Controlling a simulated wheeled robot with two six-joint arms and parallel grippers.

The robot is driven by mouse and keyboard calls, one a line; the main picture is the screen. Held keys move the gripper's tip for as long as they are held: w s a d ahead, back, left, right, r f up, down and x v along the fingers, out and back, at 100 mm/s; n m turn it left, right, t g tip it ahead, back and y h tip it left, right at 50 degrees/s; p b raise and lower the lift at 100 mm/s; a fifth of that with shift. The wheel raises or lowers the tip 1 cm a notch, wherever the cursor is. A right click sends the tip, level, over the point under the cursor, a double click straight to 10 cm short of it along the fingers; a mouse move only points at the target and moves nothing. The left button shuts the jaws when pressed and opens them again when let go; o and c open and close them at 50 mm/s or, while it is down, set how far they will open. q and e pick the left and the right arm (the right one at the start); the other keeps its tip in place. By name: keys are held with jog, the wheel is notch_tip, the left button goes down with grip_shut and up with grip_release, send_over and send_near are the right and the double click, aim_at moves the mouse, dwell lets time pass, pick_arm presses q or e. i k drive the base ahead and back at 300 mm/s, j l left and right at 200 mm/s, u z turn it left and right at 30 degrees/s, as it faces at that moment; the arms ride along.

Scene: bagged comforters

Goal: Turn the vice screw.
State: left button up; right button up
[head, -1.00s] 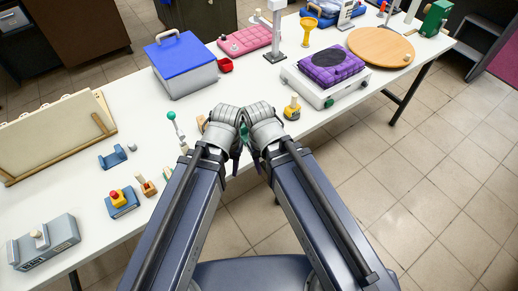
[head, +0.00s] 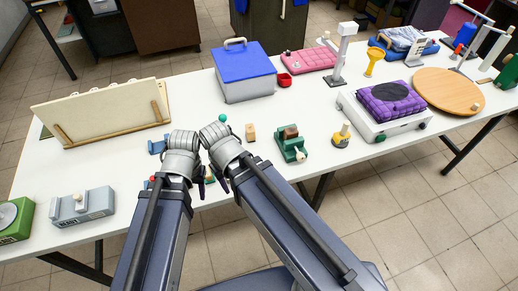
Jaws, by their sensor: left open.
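A small green vice-like device (head: 291,148) stands near the table's front edge, right of my grippers. A brown block (head: 290,132) sits at its top and a pale knob or screw end (head: 301,156) faces the front. My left gripper (head: 202,188) points down near the front edge, left of the device and apart from it. It is open, and I see nothing in it. My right gripper (head: 223,184) is close beside it, also apart from the device. Its fingers are mostly hidden by its wrist, so its opening is unclear.
A yellow-based knob (head: 341,137) and a white scale-like unit (head: 385,126) with a purple bagged pad (head: 390,102) stand to the right. Small items are partly hidden behind my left arm.

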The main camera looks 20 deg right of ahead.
aim_at(300, 157)
jog(key=u, duration=1.75)
jog(key=k+l, duration=0.8)
jog(key=l, duration=0.2)
jog(key=k+l, duration=0.75)
jog(key=l, duration=0.25)
jog(key=k+l+u, duration=0.1)
jog(key=k+l, duration=0.7)
jog(key=l, duration=0.15)
